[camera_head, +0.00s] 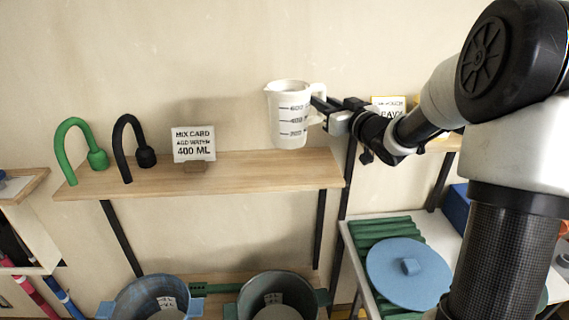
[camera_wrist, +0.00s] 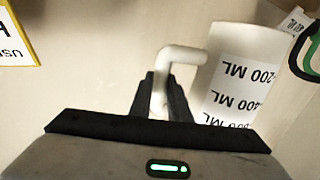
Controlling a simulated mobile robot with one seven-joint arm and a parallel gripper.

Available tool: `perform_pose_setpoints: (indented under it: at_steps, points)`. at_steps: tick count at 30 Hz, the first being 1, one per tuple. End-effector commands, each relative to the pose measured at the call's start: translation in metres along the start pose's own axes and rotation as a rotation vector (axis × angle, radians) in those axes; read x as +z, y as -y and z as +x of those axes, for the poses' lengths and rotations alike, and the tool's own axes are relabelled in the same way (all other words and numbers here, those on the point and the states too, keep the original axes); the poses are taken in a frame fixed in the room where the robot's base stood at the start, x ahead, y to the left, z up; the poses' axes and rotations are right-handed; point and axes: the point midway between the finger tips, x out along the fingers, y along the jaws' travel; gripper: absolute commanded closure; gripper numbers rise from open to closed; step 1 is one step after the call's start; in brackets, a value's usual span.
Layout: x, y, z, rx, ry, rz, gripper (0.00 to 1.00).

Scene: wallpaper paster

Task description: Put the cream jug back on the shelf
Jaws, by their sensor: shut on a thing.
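The cream jug (camera_head: 289,115) has dark level marks and numbers on its side. It is upright in the head view, at the right end of the wooden shelf (camera_head: 240,173). I cannot tell whether its base touches the shelf or is just above or in front of it. My gripper (camera_head: 322,113) reaches in from the right and is shut on the jug's handle. In the wrist view the jug (camera_wrist: 243,80) appears upside down, with its handle between my gripper's fingers (camera_wrist: 163,98).
On the shelf stand a mix card (camera_head: 194,144) reading 400 ML, a black hooked tube (camera_head: 130,148) and a green one (camera_head: 78,150). Below are two buckets (camera_head: 158,296) (camera_head: 276,292). A blue lid (camera_head: 408,272) lies on a green ribbed rack at the lower right. The shelf between card and jug is clear.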

Motion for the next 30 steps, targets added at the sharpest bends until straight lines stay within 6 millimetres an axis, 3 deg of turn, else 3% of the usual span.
perform_pose_setpoints:
  at_steps: [9,16,21,30]
  points:
    - [0.053,0.000,0.001,0.000,0.002,0.004,1.00]
    - [0.071,0.000,0.001,-0.001,0.001,0.003,1.00]
    - [0.096,0.001,0.001,0.000,0.002,0.005,1.00]
    - [0.100,0.000,0.001,0.000,0.000,0.001,1.00]
